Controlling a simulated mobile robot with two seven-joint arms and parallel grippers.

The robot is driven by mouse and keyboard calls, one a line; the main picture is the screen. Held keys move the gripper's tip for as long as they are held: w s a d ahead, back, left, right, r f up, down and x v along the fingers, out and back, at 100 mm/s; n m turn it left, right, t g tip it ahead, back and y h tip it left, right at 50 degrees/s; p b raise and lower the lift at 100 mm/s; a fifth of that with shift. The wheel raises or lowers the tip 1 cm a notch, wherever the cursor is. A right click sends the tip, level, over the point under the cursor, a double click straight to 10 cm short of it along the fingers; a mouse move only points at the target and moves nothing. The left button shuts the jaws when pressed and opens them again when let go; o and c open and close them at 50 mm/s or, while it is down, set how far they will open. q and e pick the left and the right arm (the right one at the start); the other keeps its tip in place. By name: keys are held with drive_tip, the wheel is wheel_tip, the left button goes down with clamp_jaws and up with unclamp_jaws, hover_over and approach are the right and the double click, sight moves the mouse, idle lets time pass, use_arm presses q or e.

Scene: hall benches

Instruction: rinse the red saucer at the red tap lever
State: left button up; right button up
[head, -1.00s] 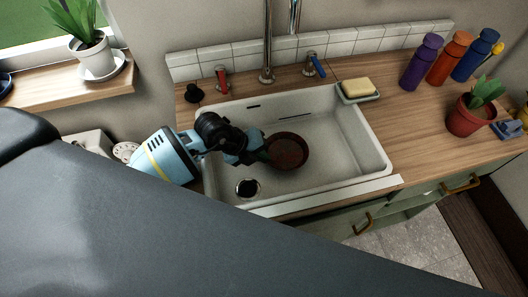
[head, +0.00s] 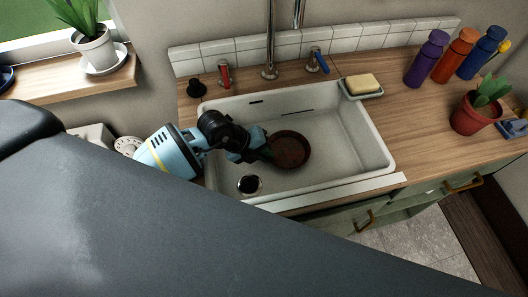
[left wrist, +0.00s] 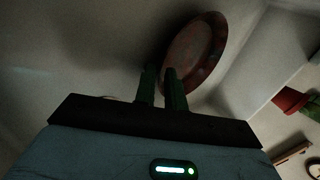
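The red saucer (head: 291,150) is inside the white sink basin (head: 345,150), and it shows in the left wrist view (left wrist: 200,50). My left gripper (head: 264,151) reaches into the sink from the left. Its two green fingers (left wrist: 161,72) are close together at the saucer's rim, which appears pinched between them. The red tap lever (head: 224,76) stands on the counter behind the sink, left of the metal tap (head: 270,45). No water flow is visible. The spout's upper part is out of frame. My right gripper is not in view.
A blue lever (head: 318,62) stands right of the tap. Soap on a dish (head: 362,86) sits at the sink's back right corner. Several bottles and a potted plant (head: 478,114) stand on the right counter. A dark drain (head: 249,185) is at the basin's front left.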

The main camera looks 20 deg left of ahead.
use_arm(q)
drive_tip(key=o, duration=0.3)
